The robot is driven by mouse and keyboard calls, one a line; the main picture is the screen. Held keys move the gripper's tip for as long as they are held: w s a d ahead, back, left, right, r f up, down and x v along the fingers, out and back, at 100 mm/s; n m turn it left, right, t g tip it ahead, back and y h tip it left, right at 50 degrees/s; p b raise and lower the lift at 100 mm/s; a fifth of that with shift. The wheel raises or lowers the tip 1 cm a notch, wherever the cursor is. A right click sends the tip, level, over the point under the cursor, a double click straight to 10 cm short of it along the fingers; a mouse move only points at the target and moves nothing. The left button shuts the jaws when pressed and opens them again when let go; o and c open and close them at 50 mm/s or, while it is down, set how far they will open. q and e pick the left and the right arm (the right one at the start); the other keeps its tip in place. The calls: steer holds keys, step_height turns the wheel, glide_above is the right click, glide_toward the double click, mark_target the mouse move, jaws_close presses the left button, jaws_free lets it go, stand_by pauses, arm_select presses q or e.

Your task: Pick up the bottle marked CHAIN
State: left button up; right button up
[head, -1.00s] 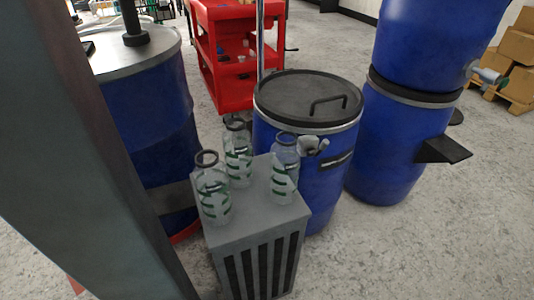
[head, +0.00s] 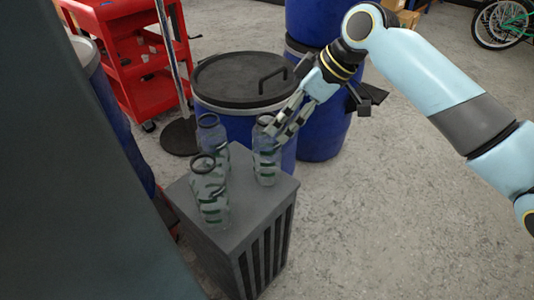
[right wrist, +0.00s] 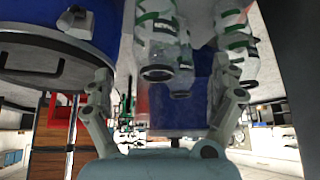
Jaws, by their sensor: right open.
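Three clear bottles with green markings stand upright on a grey box with a slatted side (head: 240,215): a front-left bottle (head: 211,198), a back bottle (head: 212,140) and a right bottle (head: 266,163). I cannot read their marks, so I cannot tell which says CHAIN. My right gripper (head: 279,128) is open, its fingers at the upper right side of the right bottle; contact is unclear. In the right wrist view, which looks upside down, bottles (right wrist: 161,35) hang between and beyond the spread fingers (right wrist: 168,88). My left gripper is not in view.
A blue barrel with a black lid (head: 240,80) stands right behind the box, with stacked blue barrels (head: 322,135) to its right. A red cart (head: 125,60) and a pole on a round black base (head: 180,136) are at the back left. The floor at right is clear.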

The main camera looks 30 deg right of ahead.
mark_target(267, 135)
steer(key=x, duration=0.3)
steer(key=shift+w+f+b, duration=0.1)
steer(key=shift+f+b, duration=0.2)
steer(key=shift+b, duration=0.05)
steer(key=b+x, duration=0.2)
steer(key=x, duration=0.3)
steer(key=shift+w+d, duration=0.1)
steer(key=shift+c, duration=0.3)
steer(key=c, duration=1.3)
